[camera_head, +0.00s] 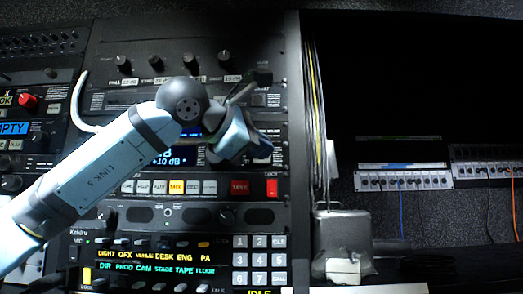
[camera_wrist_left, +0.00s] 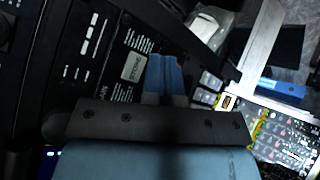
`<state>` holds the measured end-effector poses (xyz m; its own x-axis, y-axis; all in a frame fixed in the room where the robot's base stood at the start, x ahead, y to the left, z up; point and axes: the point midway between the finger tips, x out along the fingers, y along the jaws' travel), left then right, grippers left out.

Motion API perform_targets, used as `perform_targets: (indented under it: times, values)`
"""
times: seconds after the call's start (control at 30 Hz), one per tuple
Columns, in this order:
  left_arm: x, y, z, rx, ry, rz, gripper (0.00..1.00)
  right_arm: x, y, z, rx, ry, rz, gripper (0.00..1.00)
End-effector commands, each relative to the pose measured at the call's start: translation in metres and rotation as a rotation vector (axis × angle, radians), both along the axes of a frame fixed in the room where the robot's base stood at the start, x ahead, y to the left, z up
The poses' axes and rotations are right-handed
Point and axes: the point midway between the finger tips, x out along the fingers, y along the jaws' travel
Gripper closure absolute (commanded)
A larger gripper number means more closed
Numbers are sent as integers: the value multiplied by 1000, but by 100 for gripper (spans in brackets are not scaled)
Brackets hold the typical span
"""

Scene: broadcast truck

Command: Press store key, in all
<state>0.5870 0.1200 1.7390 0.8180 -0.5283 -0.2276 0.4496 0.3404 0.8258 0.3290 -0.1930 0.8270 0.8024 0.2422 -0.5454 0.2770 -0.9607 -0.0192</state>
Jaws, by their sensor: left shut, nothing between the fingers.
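A small grey key with dark lettering (camera_wrist_left: 133,66), which looks like the store key, sits on the dark panel in the left wrist view. Its lettering is too blurred to read surely. My left gripper (camera_wrist_left: 166,72) is shut and empty, its blue fingers just right of that key. In the head view my left gripper (camera_head: 236,132) is in front of the upper rack unit and covers part of its blue display (camera_head: 165,155). Its fingertips are hard to make out there, and I cannot tell whether they touch the panel. My right gripper is not in view.
Below is a row of keys with a lit amber one (camera_head: 177,187) and red ones (camera_head: 240,187). Under it is an intercom panel with a number keypad (camera_head: 258,260). Knobs (camera_head: 123,63) stick out above. A grey metal box (camera_head: 342,238) stands right of the rack.

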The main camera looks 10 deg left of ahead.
Motion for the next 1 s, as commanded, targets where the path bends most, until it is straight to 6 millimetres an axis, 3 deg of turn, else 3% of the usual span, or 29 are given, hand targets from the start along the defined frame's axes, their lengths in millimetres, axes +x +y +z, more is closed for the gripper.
perform_targets:
  times: [0.3,1.0]
  values:
    - [19,4,0,-1,-1,0,100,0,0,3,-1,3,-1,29]
    - [19,4,0,0,-2,-1,100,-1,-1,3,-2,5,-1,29]
